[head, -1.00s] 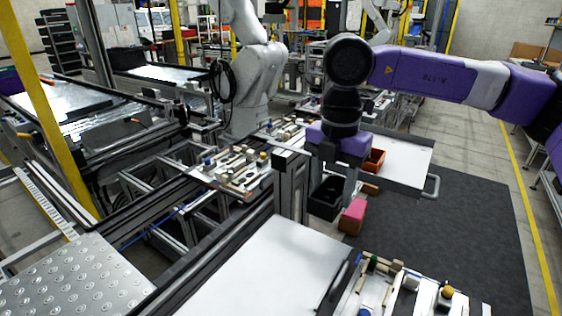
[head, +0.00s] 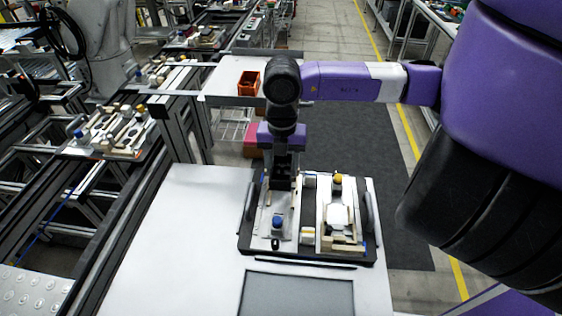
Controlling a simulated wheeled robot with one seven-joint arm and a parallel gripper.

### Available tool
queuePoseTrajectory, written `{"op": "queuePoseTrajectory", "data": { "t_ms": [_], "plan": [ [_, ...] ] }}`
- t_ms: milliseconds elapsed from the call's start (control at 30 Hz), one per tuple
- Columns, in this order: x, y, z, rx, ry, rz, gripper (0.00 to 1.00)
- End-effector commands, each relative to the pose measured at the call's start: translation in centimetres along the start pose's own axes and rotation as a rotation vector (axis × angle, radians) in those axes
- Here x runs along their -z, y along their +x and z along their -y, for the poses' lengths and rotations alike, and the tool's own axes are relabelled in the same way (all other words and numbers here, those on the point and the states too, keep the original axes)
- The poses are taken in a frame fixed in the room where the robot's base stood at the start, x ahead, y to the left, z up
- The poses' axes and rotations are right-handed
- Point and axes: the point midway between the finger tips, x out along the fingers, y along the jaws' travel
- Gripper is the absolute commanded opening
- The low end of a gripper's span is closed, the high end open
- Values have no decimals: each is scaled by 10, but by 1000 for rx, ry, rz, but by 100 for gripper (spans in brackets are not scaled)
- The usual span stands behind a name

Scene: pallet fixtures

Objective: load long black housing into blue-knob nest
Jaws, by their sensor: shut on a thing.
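The long black housing (head: 281,180) is held upright in my gripper (head: 283,172), whose jaws are shut on it. It is at the back left of the black pallet (head: 247,240) on the white table. The housing and gripper hide the back of this nest. I cannot tell whether the housing touches the nest or hangs just above it.
A second nest with a yellow knob (head: 338,179) is on the pallet's right half. Upright black handles (head: 367,212) stand at the pallet's sides. A grey panel (head: 297,294) lies in front. The white table (head: 180,225) is clear to the left. An orange bin (head: 248,84) is farther back.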

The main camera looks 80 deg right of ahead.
Motion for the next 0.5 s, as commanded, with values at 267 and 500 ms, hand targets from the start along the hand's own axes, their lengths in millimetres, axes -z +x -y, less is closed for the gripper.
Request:
{"op": "queuePoseTrajectory", "data": {
  "t_ms": [267, 500],
  "plan": [
    [0, 33, 0, 0, 1, 0, 3],
    [0, 60, 0, 0, 1, 0, 3]
  ]
}}
